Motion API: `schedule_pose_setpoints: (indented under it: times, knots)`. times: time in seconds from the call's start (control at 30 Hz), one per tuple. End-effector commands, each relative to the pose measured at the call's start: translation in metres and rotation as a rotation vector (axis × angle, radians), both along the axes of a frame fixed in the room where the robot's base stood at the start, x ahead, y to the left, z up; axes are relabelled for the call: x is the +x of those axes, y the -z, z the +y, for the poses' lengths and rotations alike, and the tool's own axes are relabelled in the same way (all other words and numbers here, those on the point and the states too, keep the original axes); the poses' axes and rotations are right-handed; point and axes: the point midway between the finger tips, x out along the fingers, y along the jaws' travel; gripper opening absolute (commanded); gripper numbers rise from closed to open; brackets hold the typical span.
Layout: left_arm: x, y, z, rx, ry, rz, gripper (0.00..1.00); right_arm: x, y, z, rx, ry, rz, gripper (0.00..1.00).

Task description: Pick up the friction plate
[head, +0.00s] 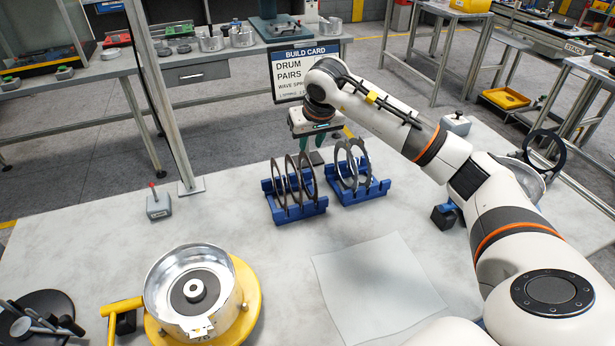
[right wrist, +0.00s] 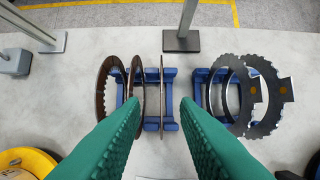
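Three thin brownish rings, which look like the friction plates (head: 279,187), stand upright in the left blue rack (head: 298,212). In the right wrist view the rightmost brownish plate (right wrist: 161,92) shows edge-on in the gap between my fingertips. Grey toothed steel plates (right wrist: 265,98) stand in the right blue rack (head: 368,192). My right gripper (head: 312,146) has green ribbed fingers; it is over the far side of the racks. Its fingers (right wrist: 158,105) are apart, with nothing clamped. Whether they touch a plate cannot be told. My left gripper is not in view.
A build card (head: 305,70) stands behind the racks. A silver drum on a yellow base (head: 248,305) is at front left. A pale sheet (head: 378,287) lies in front of the racks. A post (head: 165,110) rises at the left.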

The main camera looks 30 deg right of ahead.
Motion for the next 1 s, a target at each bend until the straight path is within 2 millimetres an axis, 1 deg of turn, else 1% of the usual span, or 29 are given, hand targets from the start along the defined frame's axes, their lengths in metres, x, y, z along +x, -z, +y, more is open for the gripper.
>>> schedule_pose_setpoints:
  times: [0.03,0.1,0.27,0.37,0.5,0.6,0.73,0.9,0.97,1.0]
  knots:
    - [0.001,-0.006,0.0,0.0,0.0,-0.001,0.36,0.002,0.006,0.0,0.001,0.0,0.006,0.28]
    - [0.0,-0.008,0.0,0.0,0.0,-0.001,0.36,0.006,0.015,-0.001,0.002,0.001,0.003,0.28]
    - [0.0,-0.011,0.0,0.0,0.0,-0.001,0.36,0.011,0.025,-0.003,0.001,0.0,0.001,0.28]
    - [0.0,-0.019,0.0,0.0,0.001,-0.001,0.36,0.014,0.034,-0.003,0.003,-0.001,0.003,0.28]
    - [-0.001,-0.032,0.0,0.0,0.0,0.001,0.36,0.021,0.054,-0.007,0.004,0.0,0.005,0.28]
    - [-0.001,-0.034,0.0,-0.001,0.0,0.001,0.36,0.026,0.066,-0.008,0.003,0.0,0.001,0.28]
    - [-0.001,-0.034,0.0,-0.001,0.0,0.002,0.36,0.029,0.073,-0.009,0.001,0.0,0.0,0.28]
    - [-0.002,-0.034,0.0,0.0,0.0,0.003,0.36,0.029,0.073,-0.009,-0.001,-0.001,-0.001,0.28]
    - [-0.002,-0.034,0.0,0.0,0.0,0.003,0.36,0.029,0.073,-0.009,-0.001,-0.001,-0.001,0.2]
    - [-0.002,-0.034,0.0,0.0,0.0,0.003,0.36,0.029,0.073,-0.009,-0.001,-0.001,-0.001,0.13]
